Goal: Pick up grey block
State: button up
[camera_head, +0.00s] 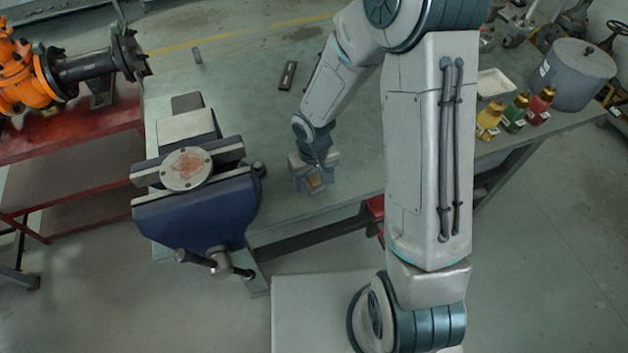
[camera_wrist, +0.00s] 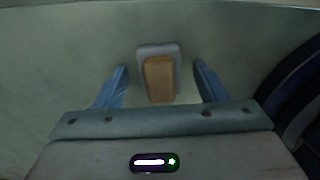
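A small grey block (camera_wrist: 158,48) with a tan, wood-coloured face (camera_wrist: 159,80) lies on the bench, between and slightly beyond my fingers in the wrist view. I cannot tell whether the tan part is a separate piece. My gripper (camera_wrist: 163,84) is open, with one blue finger on each side of it and visible gaps on both sides. In the head view my gripper (camera_head: 314,178) is low over the bench near its front edge, and a tan patch (camera_head: 316,183) shows at it. The grey part is mostly hidden there.
A blue vise (camera_head: 195,215) holding a round flange (camera_head: 187,169) stands left of my gripper. A dark flat piece (camera_head: 287,75) and small grey cylinder (camera_head: 197,55) are farther back on the bench (camera_head: 240,95). Bottles (camera_head: 515,112) and a grey pot (camera_head: 577,75) stand at right.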

aim_at(314, 177)
jog(key=c, duration=1)
jog(key=shift+w+r, duration=0.1)
jog(key=shift+r, duration=0.35)
notch_tip(314, 177, up, 4)
jog(key=shift+f, duration=0.15)
jog(key=s+d+r, duration=0.4)
jog(key=s+d, duration=0.1)
jog(key=s+d+r+p, duration=0.1)
jog(key=s+d+r, duration=0.1)
jog(key=s+d, duration=0.1)
jog(key=shift+s+d+r, duration=0.1)
jog(key=shift+d+r, duration=0.15)
jog(key=shift+o, duration=0.9)
jog(key=shift+c, duration=0.5)
